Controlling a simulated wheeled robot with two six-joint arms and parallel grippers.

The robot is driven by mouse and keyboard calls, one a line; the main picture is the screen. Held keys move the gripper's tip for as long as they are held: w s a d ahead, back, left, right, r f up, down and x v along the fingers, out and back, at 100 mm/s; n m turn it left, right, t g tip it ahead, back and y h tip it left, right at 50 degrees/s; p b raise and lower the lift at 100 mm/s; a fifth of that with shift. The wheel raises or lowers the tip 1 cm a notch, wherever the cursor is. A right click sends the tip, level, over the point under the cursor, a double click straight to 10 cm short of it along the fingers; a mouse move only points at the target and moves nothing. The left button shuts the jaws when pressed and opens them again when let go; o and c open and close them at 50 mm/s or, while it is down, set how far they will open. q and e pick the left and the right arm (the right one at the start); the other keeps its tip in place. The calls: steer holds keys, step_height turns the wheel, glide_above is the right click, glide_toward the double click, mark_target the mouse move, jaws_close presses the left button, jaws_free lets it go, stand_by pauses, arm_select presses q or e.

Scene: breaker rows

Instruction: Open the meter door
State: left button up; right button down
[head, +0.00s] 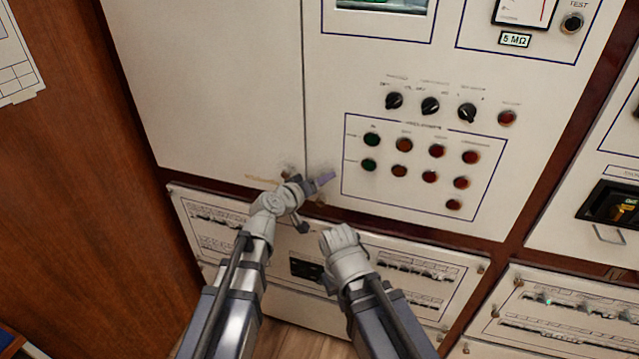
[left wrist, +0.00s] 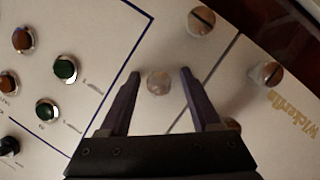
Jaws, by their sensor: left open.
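The meter door (head: 400,60) is the white panel with the meters, knobs and coloured buttons, and it looks flush with the cabinet front. A round pale knob (left wrist: 158,82) sits near the door's lower corner, beside the seam. My left gripper (head: 322,180) is at that corner; in the left wrist view its two dark purple fingers (left wrist: 158,76) are open on either side of the knob, and I cannot tell if they touch it. In the head view the gripper hides the knob. My right gripper (head: 342,240) is below and to the right; its fingers are hidden.
A plain white panel (head: 210,80) lies left of the seam. Slotted fasteners (left wrist: 201,21) and (left wrist: 265,73) are near the knob. Red, green and orange buttons (head: 437,151) are on the door. Lower breaker panels (head: 420,265) run beneath. A brown wooden side (head: 80,150) stands at the left.

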arm_select(q)
jaws_close()
stand_by(0.5)
stand_by(0.8)
